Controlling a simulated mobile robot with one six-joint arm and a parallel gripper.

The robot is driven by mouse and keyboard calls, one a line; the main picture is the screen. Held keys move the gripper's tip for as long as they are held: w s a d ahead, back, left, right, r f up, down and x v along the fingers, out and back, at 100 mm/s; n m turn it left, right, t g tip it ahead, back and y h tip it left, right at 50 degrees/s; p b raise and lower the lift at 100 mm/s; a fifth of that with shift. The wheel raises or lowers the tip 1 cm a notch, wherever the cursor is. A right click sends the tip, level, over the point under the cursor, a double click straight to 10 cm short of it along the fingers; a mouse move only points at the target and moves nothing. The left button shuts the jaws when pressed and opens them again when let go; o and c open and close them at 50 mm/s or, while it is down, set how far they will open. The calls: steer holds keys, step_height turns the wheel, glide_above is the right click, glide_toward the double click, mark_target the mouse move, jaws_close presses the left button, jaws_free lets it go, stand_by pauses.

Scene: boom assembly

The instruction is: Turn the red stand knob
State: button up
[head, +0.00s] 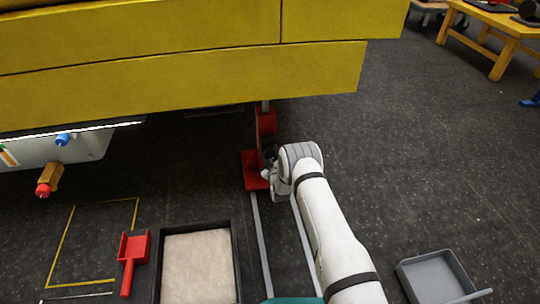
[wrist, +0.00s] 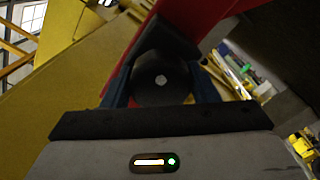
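The red stand (head: 265,125) stands upright under the yellow boom, with its red foot plate on the dark floor. It also crosses the top of the wrist view (wrist: 200,14) at a slant. Its knob (wrist: 160,80) shows in the wrist view as a dark round piece with a pale spot at its centre, not red. My gripper (wrist: 162,88) has one dark blue finger on each side of the knob, with no clear gap on either side. In the head view my gripper (head: 268,172) is at the stand's right side, partly hidden by my wrist.
The yellow boom (head: 180,80) hangs low above the stand. A black-rimmed tray (head: 238,270), a red scoop (head: 133,250) and a grey bin (head: 436,278) lie on the floor in front. A grey tank with coloured fittings (head: 85,148) is at the left.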

steer(key=c, duration=0.4)
steer(key=shift+m, duration=0.3)
steer(key=m, duration=0.4)
steer(key=shift+m, duration=0.3)
steer(key=m, duration=0.4)
steer(key=shift+m, duration=0.3)
steer(key=m, duration=0.5)
steer(key=shift+m, duration=2.5)
